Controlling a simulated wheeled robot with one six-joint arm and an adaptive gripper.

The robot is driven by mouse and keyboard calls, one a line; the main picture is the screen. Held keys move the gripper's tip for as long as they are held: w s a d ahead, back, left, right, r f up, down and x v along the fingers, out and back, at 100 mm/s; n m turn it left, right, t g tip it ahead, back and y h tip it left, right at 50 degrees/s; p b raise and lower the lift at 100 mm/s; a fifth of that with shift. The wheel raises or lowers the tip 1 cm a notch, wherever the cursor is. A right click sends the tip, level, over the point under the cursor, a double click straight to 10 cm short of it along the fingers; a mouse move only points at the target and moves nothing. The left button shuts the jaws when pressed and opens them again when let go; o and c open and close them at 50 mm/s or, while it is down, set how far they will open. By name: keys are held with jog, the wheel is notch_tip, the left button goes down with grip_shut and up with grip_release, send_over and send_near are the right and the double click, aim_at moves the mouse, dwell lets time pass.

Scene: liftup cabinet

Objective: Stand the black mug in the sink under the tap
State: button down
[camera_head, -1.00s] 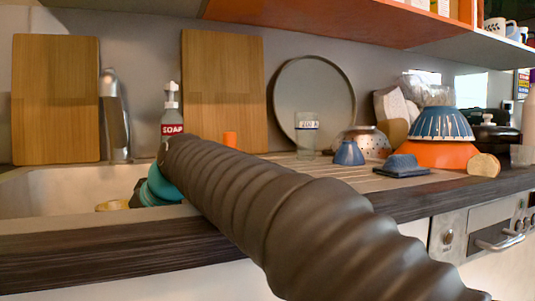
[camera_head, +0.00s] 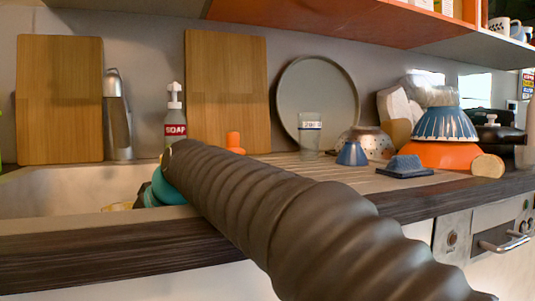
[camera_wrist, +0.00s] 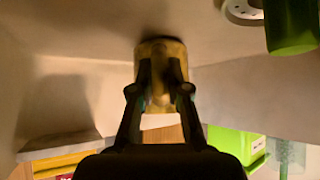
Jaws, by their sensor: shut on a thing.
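The sink (camera_head: 60,190) is at the left of the head view, with the grey metal tap (camera_head: 117,115) upright behind it. My arm reaches over its front edge, and its turquoise wrist part is low at the sink's right side. In the wrist view my gripper (camera_wrist: 160,75) is shut on a yellow-brown, roughly cylindrical thing (camera_wrist: 160,48), seen end-on between the fingers. In the head view my fingers are hidden behind the arm and sink rim. A yellowish patch shows low in the sink there. I cannot make out a black mug in either view.
Behind the sink a soap bottle (camera_head: 175,120) stands between two wooden boards. An orange thing (camera_head: 234,142) is behind my arm. A glass (camera_head: 310,134), colander and bowls stand to the right. The sink's left part looks clear. In the wrist view a green thing (camera_wrist: 291,25) is upper right.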

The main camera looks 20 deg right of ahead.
jog(key=shift+f, duration=0.4)
jog(key=shift+f, duration=0.65)
jog(key=shift+f+b, duration=0.1)
jog(key=shift+b, duration=0.2)
jog(key=c, duration=0.7)
grip_release()
jog(key=shift+c, duration=0.2)
jog(key=shift+s+d+r, duration=0.1)
jog(key=shift+r, duration=0.1)
jog(key=shift+v, duration=0.85)
jog(key=shift+s+d+r+p, duration=0.2)
jog(key=shift+s+r+p, duration=0.1)
jog(key=shift+r+p, duration=0.2)
jog(key=shift+p+v, duration=0.4)
jog(key=shift+v, duration=0.85)
